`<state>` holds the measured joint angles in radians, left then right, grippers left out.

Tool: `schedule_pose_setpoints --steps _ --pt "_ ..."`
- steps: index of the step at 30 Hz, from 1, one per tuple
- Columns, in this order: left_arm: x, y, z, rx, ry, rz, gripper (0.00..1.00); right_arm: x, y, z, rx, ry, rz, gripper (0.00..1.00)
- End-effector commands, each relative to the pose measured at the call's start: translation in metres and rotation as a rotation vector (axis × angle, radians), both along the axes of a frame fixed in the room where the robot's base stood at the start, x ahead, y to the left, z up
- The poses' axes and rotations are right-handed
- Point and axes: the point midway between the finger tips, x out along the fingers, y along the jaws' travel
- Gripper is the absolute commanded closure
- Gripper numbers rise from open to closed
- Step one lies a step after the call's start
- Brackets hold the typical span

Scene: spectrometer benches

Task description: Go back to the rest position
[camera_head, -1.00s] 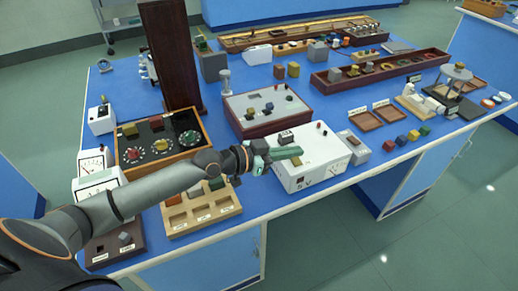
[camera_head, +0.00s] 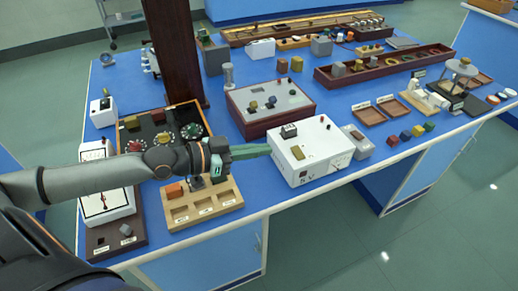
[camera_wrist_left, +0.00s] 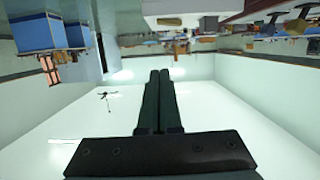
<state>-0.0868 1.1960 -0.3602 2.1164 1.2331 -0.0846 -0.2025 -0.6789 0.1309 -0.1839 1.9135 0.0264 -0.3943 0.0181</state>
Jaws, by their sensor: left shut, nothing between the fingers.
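My left gripper (camera_head: 250,152) comes in from the left in the head view. Its green fingers are together and empty, and they point right toward the white box marked 5 V (camera_head: 305,150). I cannot tell whether the fingertips touch the box or only overlap it in the picture. In the left wrist view the two fingers (camera_wrist_left: 159,100) lie side by side with nothing between them. My right gripper is in neither view.
A wooden tray (camera_head: 205,220) with compartments lies below the left gripper. A dial box (camera_head: 122,120), a tall dark post (camera_head: 174,50) and white meters stand on the blue bench. The floor in front (camera_head: 400,255) is clear.

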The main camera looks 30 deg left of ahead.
Motion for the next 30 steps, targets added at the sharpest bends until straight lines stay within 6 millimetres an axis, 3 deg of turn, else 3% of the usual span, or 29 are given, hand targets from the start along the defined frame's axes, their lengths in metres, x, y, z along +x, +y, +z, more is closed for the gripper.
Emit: schedule_pose_setpoints --steps 14,17,21,24,30 --pt "-0.005 -0.007 -0.007 0.004 0.017 -0.012 1.00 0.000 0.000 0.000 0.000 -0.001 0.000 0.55" --pt "-0.020 -0.026 -0.026 0.028 0.064 -0.044 1.00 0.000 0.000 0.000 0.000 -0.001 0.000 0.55" --pt "-0.054 -0.059 -0.065 0.107 0.171 -0.081 1.00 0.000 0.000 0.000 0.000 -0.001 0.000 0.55" --pt "-0.077 -0.071 -0.091 0.182 0.261 -0.062 1.00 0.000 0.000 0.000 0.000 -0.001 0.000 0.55" --pt "-0.118 -0.064 -0.130 0.317 0.470 0.082 1.00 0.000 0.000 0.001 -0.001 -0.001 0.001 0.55"
